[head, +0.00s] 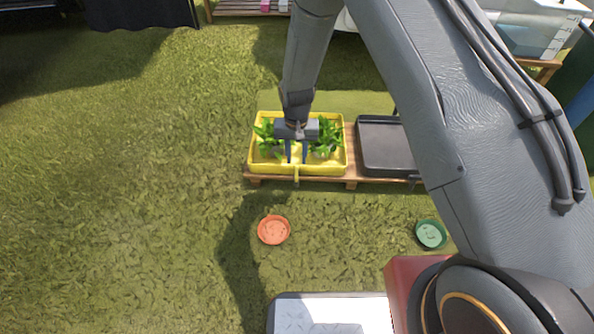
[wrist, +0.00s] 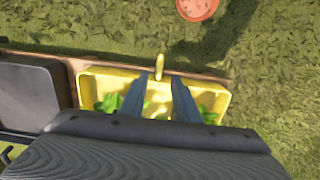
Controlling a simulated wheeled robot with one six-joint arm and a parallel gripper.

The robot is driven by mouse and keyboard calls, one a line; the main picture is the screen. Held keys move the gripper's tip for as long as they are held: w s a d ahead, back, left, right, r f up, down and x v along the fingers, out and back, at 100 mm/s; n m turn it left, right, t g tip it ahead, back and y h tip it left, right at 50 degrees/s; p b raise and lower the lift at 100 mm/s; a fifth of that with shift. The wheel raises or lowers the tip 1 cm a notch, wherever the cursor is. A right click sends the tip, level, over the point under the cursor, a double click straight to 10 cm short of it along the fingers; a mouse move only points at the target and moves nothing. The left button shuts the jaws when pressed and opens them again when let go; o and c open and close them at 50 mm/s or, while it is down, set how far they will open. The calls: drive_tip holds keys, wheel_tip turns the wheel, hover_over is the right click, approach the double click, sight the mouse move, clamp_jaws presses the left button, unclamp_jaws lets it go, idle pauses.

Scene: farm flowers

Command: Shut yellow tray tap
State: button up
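The yellow tray (head: 257,156) holds green plants and stands on a low wooden bench. Its yellow tap (head: 296,172) sticks out from the middle of the near edge. In the wrist view, the yellow tray (wrist: 93,88) is below my gripper, and the tap (wrist: 159,66) shows just beyond the fingertips, between their lines. My gripper (head: 297,160) is over the tray, pointing down, with its fingers apart and nothing between them. In the wrist view, the fingers of my gripper (wrist: 160,80) are spread. Whether the fingers touch the tap cannot be told.
A dark grey tray (head: 385,150) stands right of the yellow one on the bench (head: 350,181). An orange saucer (head: 274,230) and a green saucer (head: 431,235) lie on the grass in front. The grass to the left is clear.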

sight(297, 172)
wheel_tip(297, 172, down, 7)
drive_tip(key=b, duration=0.2)
drive_tip(key=shift+f+b, duration=0.1)
drive_tip(key=shift+b, duration=0.25)
clamp_jaws()
